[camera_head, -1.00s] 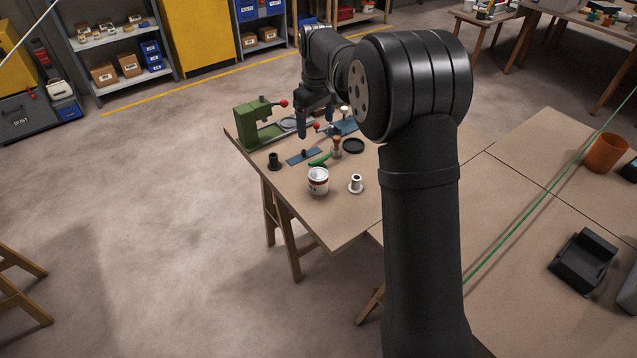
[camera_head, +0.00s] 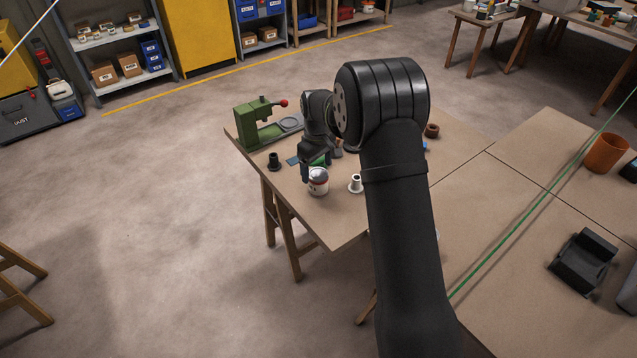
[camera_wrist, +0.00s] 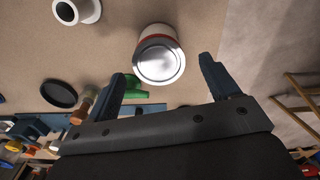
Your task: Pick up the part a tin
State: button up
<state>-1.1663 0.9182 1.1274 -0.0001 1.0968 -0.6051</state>
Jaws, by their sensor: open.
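The tin (camera_head: 318,186) is white with a red band and a shiny metal lid, and stands upright near the front left edge of the wooden table. In the wrist view the tin (camera_wrist: 160,60) shows at top centre, lid towards the camera. My gripper (camera_wrist: 161,70) is open and empty. Its two fingers are spread left and right of the tin's lid in that picture, with gaps on both sides. In the head view my gripper is beside and partly behind the tin, and its fingertips are partly hidden. I cannot tell how far the fingers are from the tin.
A white flanged spool (camera_head: 355,183) stands right of the tin, and a dark spool (camera_head: 273,162) to its left. A green press (camera_head: 258,126) stands at the back. The wrist view shows a green item (camera_wrist: 135,86) near the left finger and a black dish (camera_wrist: 59,94).

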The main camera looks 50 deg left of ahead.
aim_at(319, 174)
jog(key=shift+d+f, duration=0.15)
jog(key=shift+f, duration=1.4)
jog(key=shift+d+f, duration=0.1)
jog(key=shift+f, duration=1.4)
jog(key=shift+c, duration=0.4)
jog(key=shift+w, duration=0.1)
jog(key=c, duration=1.2)
jog(key=shift+r, duration=0.2)
